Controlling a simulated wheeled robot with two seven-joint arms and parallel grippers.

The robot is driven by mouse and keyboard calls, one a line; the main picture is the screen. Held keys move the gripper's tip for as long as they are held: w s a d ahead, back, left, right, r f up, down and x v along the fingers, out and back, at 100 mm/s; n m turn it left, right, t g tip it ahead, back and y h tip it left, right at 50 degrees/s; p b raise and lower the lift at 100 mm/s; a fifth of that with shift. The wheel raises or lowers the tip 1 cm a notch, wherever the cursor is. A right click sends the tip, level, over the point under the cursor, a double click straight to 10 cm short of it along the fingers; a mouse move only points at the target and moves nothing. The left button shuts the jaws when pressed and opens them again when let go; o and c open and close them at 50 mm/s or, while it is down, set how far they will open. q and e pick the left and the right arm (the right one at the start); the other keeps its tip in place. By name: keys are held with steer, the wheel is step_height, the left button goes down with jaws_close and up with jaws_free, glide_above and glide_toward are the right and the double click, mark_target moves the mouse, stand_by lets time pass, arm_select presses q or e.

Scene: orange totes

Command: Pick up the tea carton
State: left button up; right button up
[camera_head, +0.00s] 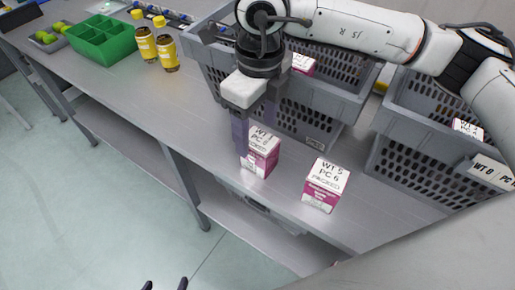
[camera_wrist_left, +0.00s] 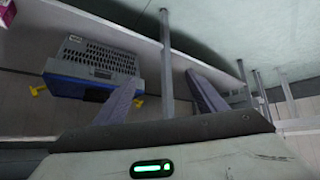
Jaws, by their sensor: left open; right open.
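Two white and magenta cartons stand near the front edge of the grey table in the head view. The left carton (camera_head: 262,157) is under my right gripper (camera_head: 256,137). That gripper points down and is open, with one finger at the carton's left side and the other behind it. I cannot tell whether they touch it. The right carton (camera_head: 325,186) stands upright and apart, with "WT 5 PC 6 PACKED" on top. Which one is the tea carton is not readable. My left gripper (camera_head: 166,284) shows only its fingertips at the bottom edge; the left wrist view shows it open and empty (camera_wrist_left: 168,88).
Grey crates stand behind the cartons (camera_head: 310,118) and at the right (camera_head: 405,160), with cartons inside. A green divided bin (camera_head: 103,40) and yellow-capped bottles (camera_head: 166,52) stand at the far left. The table's middle left is clear. A grey-and-blue crate (camera_wrist_left: 95,60) shows in the left wrist view.

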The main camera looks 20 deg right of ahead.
mark_target(260, 153)
steer(key=shift+g, duration=0.3)
steer(key=f, duration=0.2)
steer(key=s+f, duration=0.1)
steer(key=f, duration=0.3)
steer(key=shift+s+d+f+p, duration=0.1)
steer(key=shift+s+f+p, duration=0.05)
steer(key=shift+s+p, duration=0.2)
steer(key=shift+w+d+f, duration=0.2)
steer(key=shift+w+f, duration=0.2)
steer(key=shift+f, duration=0.05)
steer(key=shift+w+d+f, duration=0.15)
steer(key=shift+w+f, duration=0.25)
steer(key=shift+f, duration=0.05)
steer(key=shift+s+a+r, duration=0.2)
steer(key=shift+s+r, duration=0.05)
steer(key=shift+s+a+r, duration=0.1)
steer(key=shift+w, duration=0.2)
steer(key=c, duration=0.6)
steer(key=shift+s, duration=0.1)
steer(key=c, duration=0.7)
arm_select(q)
steer(key=shift+w+d+r, duration=0.2)
steer(key=shift+w+r, duration=0.35)
steer(key=shift+r, duration=0.05)
